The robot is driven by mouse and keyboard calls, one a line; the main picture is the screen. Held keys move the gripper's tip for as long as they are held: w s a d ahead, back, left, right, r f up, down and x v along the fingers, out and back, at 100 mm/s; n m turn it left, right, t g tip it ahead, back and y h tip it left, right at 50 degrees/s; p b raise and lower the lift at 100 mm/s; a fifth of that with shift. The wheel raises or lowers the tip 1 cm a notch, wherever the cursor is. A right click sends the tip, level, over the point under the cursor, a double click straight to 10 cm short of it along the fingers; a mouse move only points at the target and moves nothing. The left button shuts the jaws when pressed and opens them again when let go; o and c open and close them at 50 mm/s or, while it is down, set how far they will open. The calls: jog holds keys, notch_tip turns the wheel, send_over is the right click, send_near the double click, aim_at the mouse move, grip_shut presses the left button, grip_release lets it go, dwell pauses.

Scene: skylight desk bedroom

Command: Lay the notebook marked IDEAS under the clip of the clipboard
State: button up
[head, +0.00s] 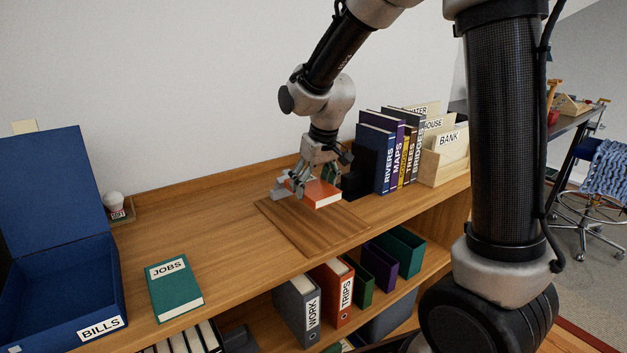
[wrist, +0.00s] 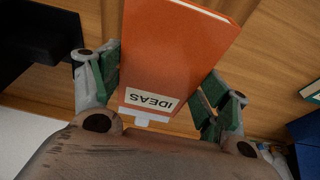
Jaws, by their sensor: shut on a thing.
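The orange notebook marked IDEAS (wrist: 180,50) is between the green-padded fingers of my gripper (wrist: 163,92), which is shut on its sides. Its label reads upside down in the wrist view. In the head view the notebook (head: 322,194) lies roughly flat over the back part of a brown board (head: 305,232), which looks like the clipboard, with my gripper (head: 308,181) at its left side. I cannot tell whether the notebook touches the board. The clip is not clear; a small pale piece shows below the label in the wrist view.
A black bookend (head: 357,172) and upright books (head: 375,160) stand close right of the notebook, then a wooden file box (head: 447,166). The green JOBS notebook (head: 174,289) and open blue BILLS box (head: 70,285) are at left. The shelf top between is clear.

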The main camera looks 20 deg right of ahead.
jog(key=shift+f, duration=2.35)
jog(key=shift+w+a+f, duration=0.25)
jog(key=shift+w+f, duration=0.05)
jog(key=shift+w, duration=0.45)
jog(key=shift+w+a+f, duration=0.25)
jog(key=shift+w+a, duration=0.05)
jog(key=shift+w, duration=0.5)
jog(key=shift+w+a+f, duration=0.25)
jog(key=shift+w+f, duration=0.05)
jog(key=shift+w, duration=0.45)
jog(key=o, duration=1.2)
jog(key=v, duration=1.2)
